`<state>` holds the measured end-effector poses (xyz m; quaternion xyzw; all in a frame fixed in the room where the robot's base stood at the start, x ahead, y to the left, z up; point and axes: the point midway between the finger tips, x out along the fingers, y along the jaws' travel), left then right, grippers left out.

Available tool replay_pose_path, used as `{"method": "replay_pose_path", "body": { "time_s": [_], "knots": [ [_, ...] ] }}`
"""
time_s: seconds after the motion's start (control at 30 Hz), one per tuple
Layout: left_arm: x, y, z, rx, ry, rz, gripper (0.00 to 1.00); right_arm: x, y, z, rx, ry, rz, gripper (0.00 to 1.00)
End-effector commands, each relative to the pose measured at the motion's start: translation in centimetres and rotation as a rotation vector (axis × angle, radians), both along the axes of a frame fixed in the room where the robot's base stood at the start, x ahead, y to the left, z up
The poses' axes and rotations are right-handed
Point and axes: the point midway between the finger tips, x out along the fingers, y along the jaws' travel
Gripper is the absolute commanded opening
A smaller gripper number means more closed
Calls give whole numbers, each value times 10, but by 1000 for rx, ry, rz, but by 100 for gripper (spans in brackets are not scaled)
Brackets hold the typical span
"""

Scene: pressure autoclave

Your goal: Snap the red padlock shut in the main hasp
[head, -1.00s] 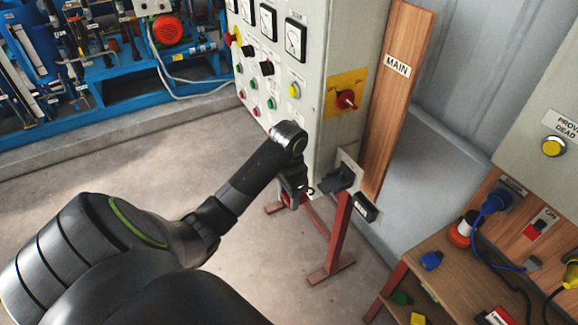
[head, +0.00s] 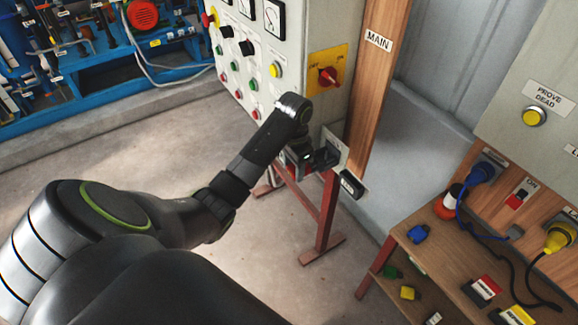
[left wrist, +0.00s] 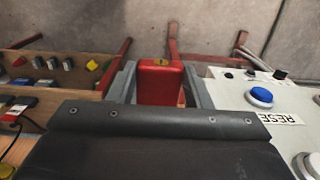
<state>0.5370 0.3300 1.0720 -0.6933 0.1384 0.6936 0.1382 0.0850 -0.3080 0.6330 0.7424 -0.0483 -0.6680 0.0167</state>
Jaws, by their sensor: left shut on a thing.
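The red padlock (left wrist: 160,82) shows in the left wrist view, between the fingers of my left gripper (left wrist: 160,90), which is shut on it. In the head view my left gripper (head: 296,157) is low at the panel's edge, close beside a dark fitting (head: 326,157) on a grey plate. The padlock's body is hidden there by my arm, and its shackle cannot be made out. I cannot tell whether the dark fitting is the hasp, or whether the shackle is in it. The MAIN label (head: 379,40) is on the wooden board above. My right gripper is not in view.
The grey control panel (head: 294,85) carries a red rotary switch (head: 328,76) on a yellow plate. A red stand (head: 325,225) is below it. At right, a wooden shelf (head: 447,252) holds plugs and small coloured items. Open floor lies below my arm.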

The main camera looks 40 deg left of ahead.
Motion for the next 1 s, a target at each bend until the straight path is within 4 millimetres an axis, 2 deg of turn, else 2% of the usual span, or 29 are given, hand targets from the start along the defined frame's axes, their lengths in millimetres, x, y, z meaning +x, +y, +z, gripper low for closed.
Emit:
{"method": "replay_pose_path", "body": {
  "time_s": [1.0],
  "knots": [
    [0, 0, 1, 0, 0, 0, 15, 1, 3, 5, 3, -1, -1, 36]
  ]
}}
